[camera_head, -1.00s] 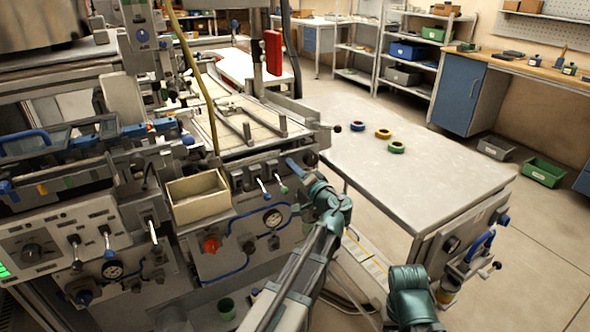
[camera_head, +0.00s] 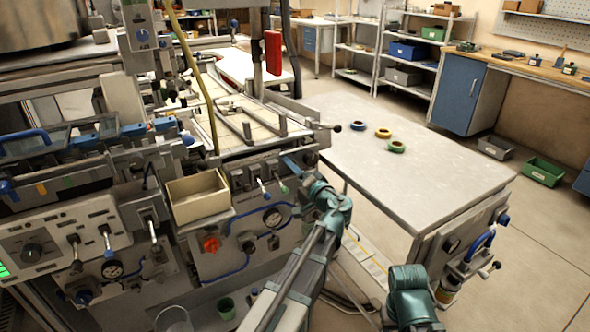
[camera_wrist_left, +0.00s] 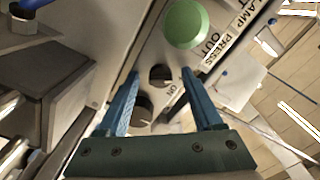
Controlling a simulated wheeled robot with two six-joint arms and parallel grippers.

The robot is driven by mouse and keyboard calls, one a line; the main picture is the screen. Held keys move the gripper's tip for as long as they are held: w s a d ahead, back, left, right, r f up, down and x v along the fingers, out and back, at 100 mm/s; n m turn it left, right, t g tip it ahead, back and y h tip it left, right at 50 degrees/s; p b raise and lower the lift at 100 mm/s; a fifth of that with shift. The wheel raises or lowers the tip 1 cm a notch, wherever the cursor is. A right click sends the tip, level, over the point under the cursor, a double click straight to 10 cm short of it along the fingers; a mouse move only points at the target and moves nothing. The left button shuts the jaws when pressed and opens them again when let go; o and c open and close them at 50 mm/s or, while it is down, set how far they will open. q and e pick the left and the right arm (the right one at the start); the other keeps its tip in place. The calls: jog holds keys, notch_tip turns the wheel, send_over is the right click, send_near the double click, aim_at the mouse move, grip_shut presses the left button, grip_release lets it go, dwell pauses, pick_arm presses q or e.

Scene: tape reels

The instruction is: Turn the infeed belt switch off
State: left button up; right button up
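My left gripper (camera_wrist_left: 160,74) is open, with one blue finger on each side of a dark round knob (camera_wrist_left: 161,76) on a grey panel. A second dark knob (camera_wrist_left: 143,108) sits lower between the fingers, beside the word ON. I cannot read a label naming the infeed belt switch, nor tell whether the fingertips touch the knob. In the head view, the left gripper (camera_head: 288,160) is at the right end of the machine front (camera_head: 245,245), and the switch there is too small to make out.
A large green button (camera_wrist_left: 186,23) is just beyond the fingertips, by PRESS OUT and LAMP labels. Small levers (camera_head: 263,188) and a beige bin (camera_head: 198,197) are left of the gripper. A table (camera_head: 410,165) with tape reels (camera_head: 383,133) stands to the right.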

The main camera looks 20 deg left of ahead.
pick_arm(q)
jog(key=v, duration=1.3)
jog(key=shift+s+d, duration=0.25)
jog(key=shift+d, duration=0.05)
jog(key=s+a+f+n+g+h, duration=0.1)
jog(key=s+a+f+g+h, duration=0.25)
jog(key=f, duration=0.45)
jog(key=s+d+f+g+h, duration=0.3)
jog(key=s+f+h, duration=0.2)
jog(key=f, duration=0.2)
jog(key=s+d+f+g+h, duration=0.4)
jog(key=s+f+h, duration=0.2)
jog(key=f, duration=0.1)
jog(key=s+d+r+m+p, duration=0.1)
jog(key=s+d+r+p, duration=0.1)
jog(key=r+p, duration=0.5)
jog(key=s+d+r+m+y+p, duration=0.1)
jog(key=s+d+r+m+p, duration=0.1)
jog(key=d+r+p, duration=0.3)
jog(key=s+d+r+m+p, duration=0.1)
jog(key=d+r+p, duration=0.3)
jog(key=r+p, duration=0.5)
jog(key=shift+s+d+r+m, duration=0.15)
jog(key=shift+s+m, duration=0.15)
jog(key=shift+s, duration=0.1)
jog(key=shift+g, duration=0.25)
